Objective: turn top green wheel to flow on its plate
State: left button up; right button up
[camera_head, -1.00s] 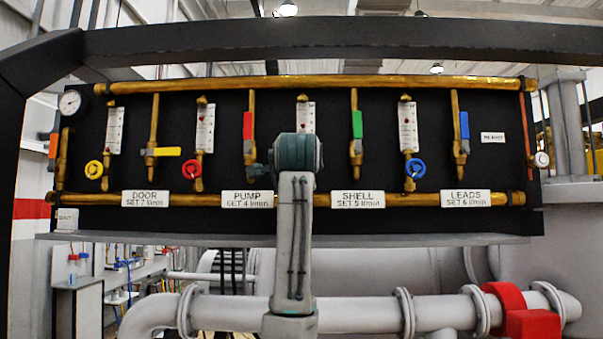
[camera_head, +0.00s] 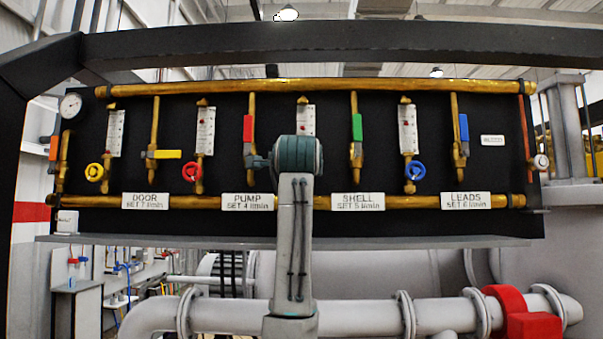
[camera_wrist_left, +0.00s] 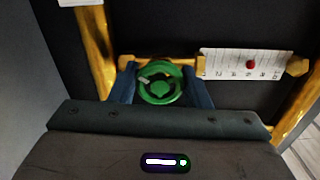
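The green wheel (camera_wrist_left: 160,82) shows in the left wrist view, at one end of a white flow meter (camera_wrist_left: 245,65) with a red float past mid-scale. My left gripper (camera_wrist_left: 160,86) has one blue finger against each side of the wheel's rim and appears shut on it. In the head view my left wrist and arm hide the green wheel; the top of its flow meter (camera_head: 306,120) shows above. The plate (camera_head: 358,201) reads SHELL, SET 5 l/min. My right gripper is not in view.
Yellow (camera_head: 94,172), red (camera_head: 192,171) and blue (camera_head: 415,170) wheels sit on neighbouring lines. Coloured lever handles, including a green one (camera_head: 357,127), stand between them. Brass pipes (camera_head: 320,86) cross the black panel. A black frame bar (camera_head: 330,45) runs above.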

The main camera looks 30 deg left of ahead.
pick_arm(q)
jog(key=o, duration=0.4)
jog(key=shift+o, duration=0.2)
